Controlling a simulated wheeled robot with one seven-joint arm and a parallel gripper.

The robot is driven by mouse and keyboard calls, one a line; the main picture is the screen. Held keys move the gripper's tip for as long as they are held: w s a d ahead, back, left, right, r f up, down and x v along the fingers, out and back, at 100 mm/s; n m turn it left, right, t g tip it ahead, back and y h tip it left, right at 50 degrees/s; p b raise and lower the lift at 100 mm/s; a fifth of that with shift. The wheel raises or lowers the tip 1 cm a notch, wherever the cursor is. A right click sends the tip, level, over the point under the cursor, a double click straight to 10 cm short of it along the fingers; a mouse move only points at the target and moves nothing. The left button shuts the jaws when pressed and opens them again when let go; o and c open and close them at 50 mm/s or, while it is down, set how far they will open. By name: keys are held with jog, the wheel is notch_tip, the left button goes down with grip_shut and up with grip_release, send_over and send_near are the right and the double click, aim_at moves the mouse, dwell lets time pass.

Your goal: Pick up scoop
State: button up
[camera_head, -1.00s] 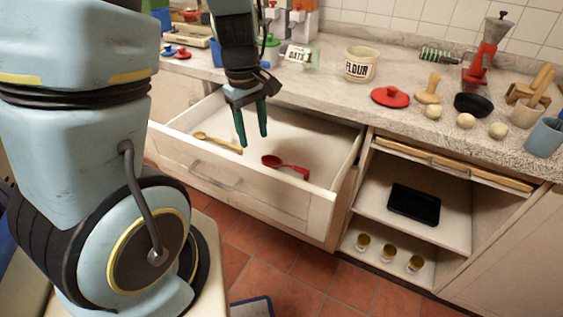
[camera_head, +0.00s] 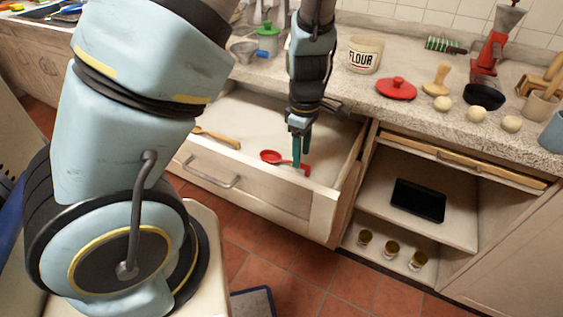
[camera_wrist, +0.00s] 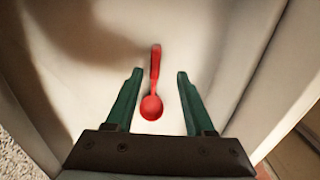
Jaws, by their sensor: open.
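The red scoop (camera_head: 273,157) lies on the floor of the open drawer (camera_head: 245,182), near its front right part. In the wrist view the scoop (camera_wrist: 152,105) lies with its round bowl nearer my gripper and its handle pointing away. In the wrist view my gripper (camera_wrist: 156,75) is open, with one green finger on each side of the scoop and nothing held. I cannot tell how far the fingertips are above the drawer floor.
A wooden spoon (camera_head: 218,138) lies in the drawer to the left. The drawer's right wall (camera_head: 350,160) stands close to my gripper. The counter above holds a flour canister (camera_head: 363,55) and a red lid (camera_head: 396,89). An open shelf with a black tray (camera_head: 418,200) is at right.

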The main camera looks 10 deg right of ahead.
aim_at(304, 164)
jog(key=f, duration=0.2)
jog(key=d+f, duration=0.1)
jog(key=f, duration=0.2)
jog(key=shift+w+f, duration=0.1)
grip_shut()
dwell(0.3)
dwell(1.0)
